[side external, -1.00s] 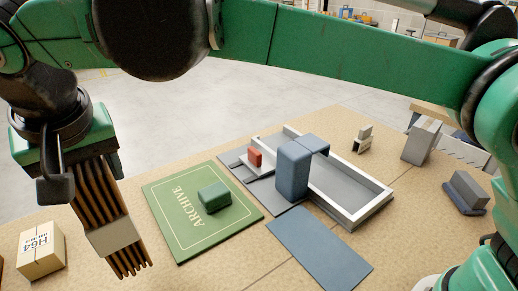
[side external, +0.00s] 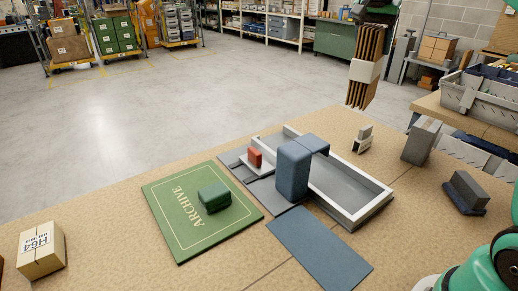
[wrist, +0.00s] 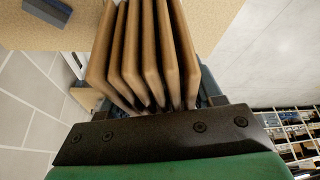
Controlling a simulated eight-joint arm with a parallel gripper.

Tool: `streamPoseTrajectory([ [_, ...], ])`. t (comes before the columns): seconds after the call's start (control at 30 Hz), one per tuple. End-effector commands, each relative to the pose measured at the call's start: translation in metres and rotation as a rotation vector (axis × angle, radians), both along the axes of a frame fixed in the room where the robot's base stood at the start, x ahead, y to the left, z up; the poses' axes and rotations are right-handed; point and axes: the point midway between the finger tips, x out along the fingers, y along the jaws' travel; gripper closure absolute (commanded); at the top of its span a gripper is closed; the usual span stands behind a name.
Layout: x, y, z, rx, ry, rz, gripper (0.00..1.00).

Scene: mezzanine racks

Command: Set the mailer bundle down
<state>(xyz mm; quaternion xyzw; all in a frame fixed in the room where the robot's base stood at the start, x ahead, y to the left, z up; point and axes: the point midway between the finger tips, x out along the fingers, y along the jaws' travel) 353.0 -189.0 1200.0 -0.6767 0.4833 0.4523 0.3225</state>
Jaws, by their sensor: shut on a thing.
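The mailer bundle (side external: 366,70) is a stack of several brown mailers with a pale band around it. It hangs nearly upright at the upper right of the side view, its lower end clear of the table. My gripper (side external: 378,12) is at its top, mostly cut off by the frame edge. In the wrist view the mailers (wrist: 145,55) fan out from my gripper (wrist: 155,112), which is shut on them; the fingertips are largely hidden. In the side view the green ARCHIVE mat (side external: 185,232) lies on the table with a dark green block (side external: 214,197) on it.
A blue mat (side external: 318,252) lies bare in front. An H64 box (side external: 41,250) stands at left.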

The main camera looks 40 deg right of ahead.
Motion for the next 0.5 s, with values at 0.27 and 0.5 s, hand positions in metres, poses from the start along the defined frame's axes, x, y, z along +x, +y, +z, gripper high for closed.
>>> streamPoseTrajectory([
  [0.27, -0.077, -0.077, 0.014, 0.000, 0.000, -0.280, 1.00],
  [0.5, -0.094, -0.089, 0.005, 0.000, 0.000, -0.334, 1.00],
])
